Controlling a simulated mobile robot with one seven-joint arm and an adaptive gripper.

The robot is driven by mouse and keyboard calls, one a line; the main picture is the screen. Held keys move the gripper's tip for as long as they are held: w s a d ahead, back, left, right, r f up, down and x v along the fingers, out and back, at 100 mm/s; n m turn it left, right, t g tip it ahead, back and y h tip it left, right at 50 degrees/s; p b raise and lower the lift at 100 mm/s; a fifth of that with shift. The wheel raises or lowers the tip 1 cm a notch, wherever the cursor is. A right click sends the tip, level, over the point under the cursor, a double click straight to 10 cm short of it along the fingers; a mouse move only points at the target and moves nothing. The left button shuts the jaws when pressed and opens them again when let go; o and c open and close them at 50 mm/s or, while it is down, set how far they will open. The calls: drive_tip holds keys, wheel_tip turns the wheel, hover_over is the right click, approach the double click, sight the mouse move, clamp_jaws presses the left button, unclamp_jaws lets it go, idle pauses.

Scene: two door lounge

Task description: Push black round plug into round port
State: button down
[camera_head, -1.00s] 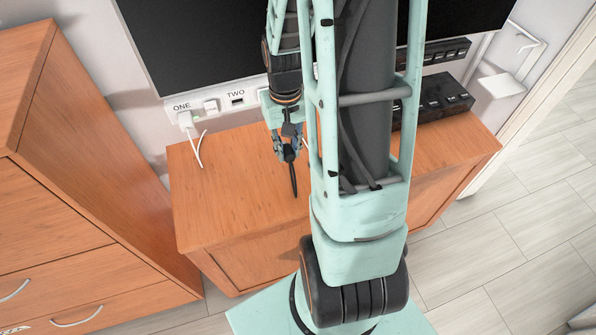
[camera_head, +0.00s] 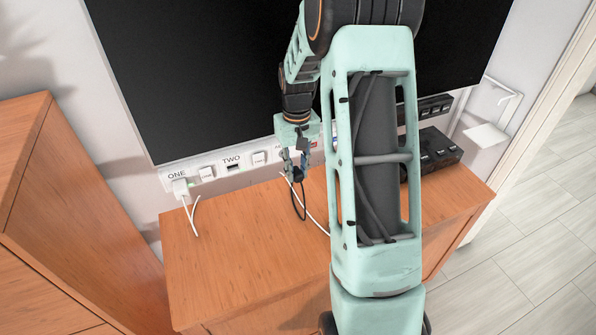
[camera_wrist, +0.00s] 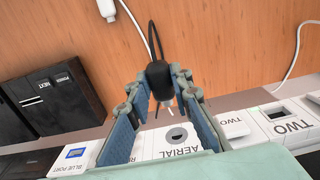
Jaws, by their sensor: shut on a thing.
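My gripper (camera_wrist: 160,92) is shut on the black plug (camera_wrist: 158,74), which has a rounded body and a metal tip. Its black cable loops up behind it in the wrist view. In the head view my gripper (camera_head: 297,168) is beside the wall strip, with the black plug (camera_head: 298,175) and its cable loop hanging below. The round port (camera_wrist: 177,134), a dark hole in a white plate marked AERIAL, sits just beyond the plug tip in the wrist view. The tip appears apart from the port. In the head view my gripper hides the port.
A white plug (camera_head: 181,187) sits at ONE. The TWO port (camera_wrist: 275,115) and a blue port (camera_wrist: 76,153) flank AERIAL. Black boxes (camera_head: 437,149) stand right on the wooden cabinet (camera_head: 240,265). A loose white cable (camera_head: 314,215) lies near my gripper. A black screen (camera_head: 200,70) is above.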

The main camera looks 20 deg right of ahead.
drive_tip(key=shift+w, duration=0.1)
drive_tip(key=shift+w+p, duration=0.65)
drive_tip(key=shift+w, duration=2.1)
drive_tip(key=shift+w, duration=0.45)
drive_tip(key=c, duration=1.7)
unclamp_jaws()
drive_tip(key=shift+o, duration=0.2)
wheel_tip(320, 180, up, 12)
